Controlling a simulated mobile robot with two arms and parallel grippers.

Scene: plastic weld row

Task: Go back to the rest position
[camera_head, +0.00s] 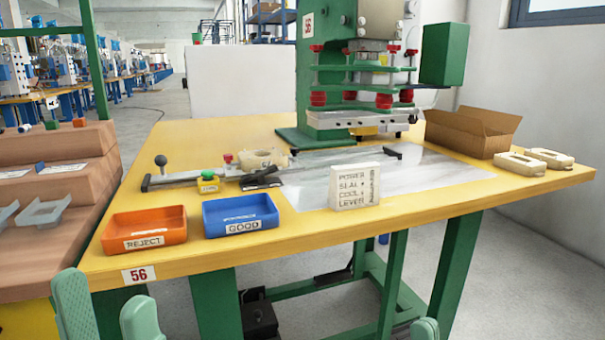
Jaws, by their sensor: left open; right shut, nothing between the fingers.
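My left gripper (104,292) is at the bottom left of the head view, in front of the yellow table's (285,240) front edge. Its two pale green fingers stand apart with nothing between them. My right gripper (425,328) shows only as a pale green tip at the bottom edge, right of centre. It is shut and holds nothing visible; most of it is below the frame. Both grippers appear clear of the table and of the things on it.
On the table are an orange REJECT bin (145,228), a blue GOOD bin (240,213), a white sign block (354,186), a lever (161,165), a green press (320,80), a cardboard box (473,133) and pale parts (535,162). A brown stepped stand (60,200) is at left.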

